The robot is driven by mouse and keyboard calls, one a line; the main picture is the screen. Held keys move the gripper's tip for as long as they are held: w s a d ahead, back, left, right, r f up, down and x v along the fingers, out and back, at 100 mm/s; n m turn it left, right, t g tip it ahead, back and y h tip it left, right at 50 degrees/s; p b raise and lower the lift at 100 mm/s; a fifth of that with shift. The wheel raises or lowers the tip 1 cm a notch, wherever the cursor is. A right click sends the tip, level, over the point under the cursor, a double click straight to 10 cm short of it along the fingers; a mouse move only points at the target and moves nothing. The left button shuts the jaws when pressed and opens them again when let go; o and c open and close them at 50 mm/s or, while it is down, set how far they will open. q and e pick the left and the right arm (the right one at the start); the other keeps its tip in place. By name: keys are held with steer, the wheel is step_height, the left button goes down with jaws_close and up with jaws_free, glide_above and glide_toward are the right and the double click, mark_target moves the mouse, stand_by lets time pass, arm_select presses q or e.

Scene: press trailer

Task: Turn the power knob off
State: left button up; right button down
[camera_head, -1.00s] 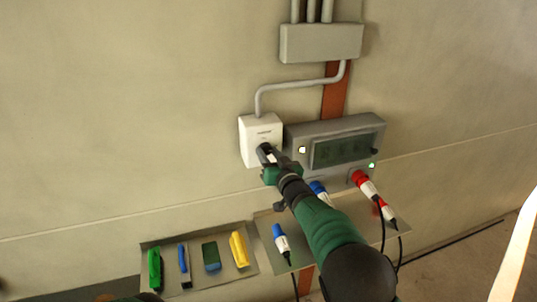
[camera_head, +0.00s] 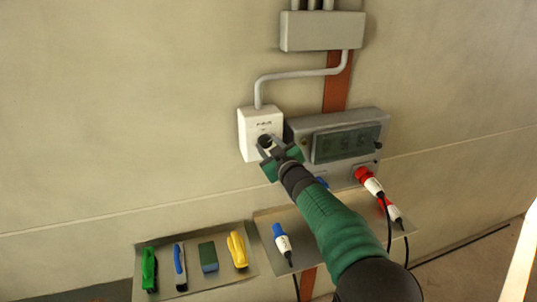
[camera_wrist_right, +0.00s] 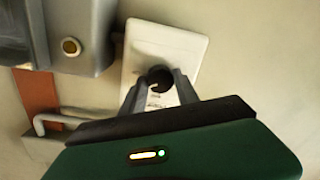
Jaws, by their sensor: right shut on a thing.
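The power knob (camera_head: 265,141) is small, dark and round, on the front of a white box (camera_head: 250,124) on the wall. The right wrist view shows the knob (camera_wrist_right: 159,78) between my two fingertips, on the white plate (camera_wrist_right: 185,45). My right gripper (camera_head: 269,149) is shut on the knob, one finger on each side; it also shows in the right wrist view (camera_wrist_right: 155,88). The knob's pointer direction cannot be read clearly. My left gripper is not in view.
A grey panel (camera_head: 296,128) with a dark screen (camera_head: 346,144) is right of the box; its lamps look unlit. Red plugs (camera_head: 368,181) and a blue plug (camera_head: 279,236) are below. A tray (camera_head: 220,277) holds several tools. The wall left of the box is clear.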

steer(key=n+b, duration=0.4)
steer(key=n, duration=0.1)
steer(key=shift+a+f, duration=0.1)
steer(key=shift+a, duration=0.05)
steer(key=n+b, duration=0.2)
steer(key=n, duration=0.1)
steer(key=shift+s+n+h, duration=0.1)
steer(key=shift+n+h, duration=0.2)
steer(key=shift+n, duration=0.1)
steer(key=shift+n+b, duration=0.4)
steer(key=shift+n, duration=0.2)
steer(key=shift+f, duration=0.1)
steer(key=c, duration=1.2)
jaws_free()
steer(key=shift+o, duration=1.4)
steer(key=shift+s+a, duration=0.15)
steer(key=shift+r, duration=0.2)
